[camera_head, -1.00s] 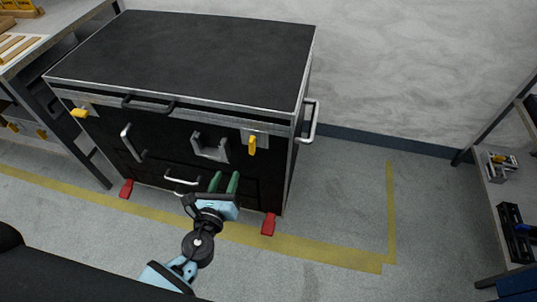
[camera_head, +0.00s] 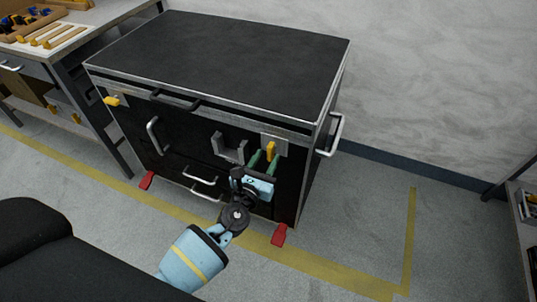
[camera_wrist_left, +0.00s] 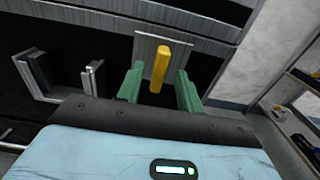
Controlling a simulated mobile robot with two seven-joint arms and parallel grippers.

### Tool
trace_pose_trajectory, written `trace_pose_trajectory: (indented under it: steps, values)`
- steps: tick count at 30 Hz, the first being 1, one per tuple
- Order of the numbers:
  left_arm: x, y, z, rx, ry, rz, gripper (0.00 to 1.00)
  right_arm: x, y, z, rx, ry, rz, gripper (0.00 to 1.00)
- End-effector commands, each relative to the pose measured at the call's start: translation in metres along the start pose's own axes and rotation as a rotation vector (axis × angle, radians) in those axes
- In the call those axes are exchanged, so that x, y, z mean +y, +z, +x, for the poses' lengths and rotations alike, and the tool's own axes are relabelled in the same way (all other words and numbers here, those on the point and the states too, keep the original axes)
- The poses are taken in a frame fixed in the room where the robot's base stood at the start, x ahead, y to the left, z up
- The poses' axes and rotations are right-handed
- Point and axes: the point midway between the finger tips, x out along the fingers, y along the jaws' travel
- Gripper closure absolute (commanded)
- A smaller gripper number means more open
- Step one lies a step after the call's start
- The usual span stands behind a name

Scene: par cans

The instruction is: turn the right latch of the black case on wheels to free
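The black case on wheels (camera_head: 225,65) stands against the wall with its front toward me. Its right latch (camera_head: 271,150) is a yellow handle on a metal plate, pointing roughly up and down. In the left wrist view the right latch (camera_wrist_left: 159,68) lies ahead, between the finger lines. The left latch (camera_head: 112,101) is yellow and points sideways. My left gripper (camera_head: 264,162) is open, its green fingers just below the right latch; the fingers also show in the left wrist view (camera_wrist_left: 158,92), apart with nothing held. My right gripper is not in view.
A grey bracket (camera_head: 229,148) sits left of the right latch. Metal handles (camera_head: 202,179) and red wheel pedals (camera_head: 279,234) are on the front and base. A workbench (camera_head: 75,45) stands left, a shelf (camera_head: 522,225) right. Floor right of the case is clear.

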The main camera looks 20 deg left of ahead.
Motion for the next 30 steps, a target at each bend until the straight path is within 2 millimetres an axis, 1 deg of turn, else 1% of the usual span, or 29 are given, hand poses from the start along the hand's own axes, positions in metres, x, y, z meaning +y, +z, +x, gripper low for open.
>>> trace_pose_trajectory:
  steps: [1, 6, 10, 16, 17, 25, 30]
  values:
    - [0.000, 0.000, 0.007, -0.001, 0.000, 0.000, 0.64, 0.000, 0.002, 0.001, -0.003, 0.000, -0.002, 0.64]
    - [0.000, -0.001, 0.020, 0.001, 0.000, -0.001, 0.64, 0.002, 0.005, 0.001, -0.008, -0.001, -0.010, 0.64]
    - [0.000, 0.000, 0.023, 0.000, 0.000, -0.001, 0.64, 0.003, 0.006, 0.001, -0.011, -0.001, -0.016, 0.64]
    - [0.000, 0.000, 0.023, 0.000, 0.000, -0.001, 0.64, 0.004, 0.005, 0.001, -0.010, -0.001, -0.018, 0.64]
    - [0.000, 0.000, 0.023, 0.000, 0.000, -0.001, 0.65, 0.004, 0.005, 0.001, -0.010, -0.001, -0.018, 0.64]
    - [0.000, 0.000, 0.023, 0.001, 0.000, -0.001, 1.00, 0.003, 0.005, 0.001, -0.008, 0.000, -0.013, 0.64]
    - [0.000, 0.000, 0.023, 0.001, 0.000, -0.003, 1.00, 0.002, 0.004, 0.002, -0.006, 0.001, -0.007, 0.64]
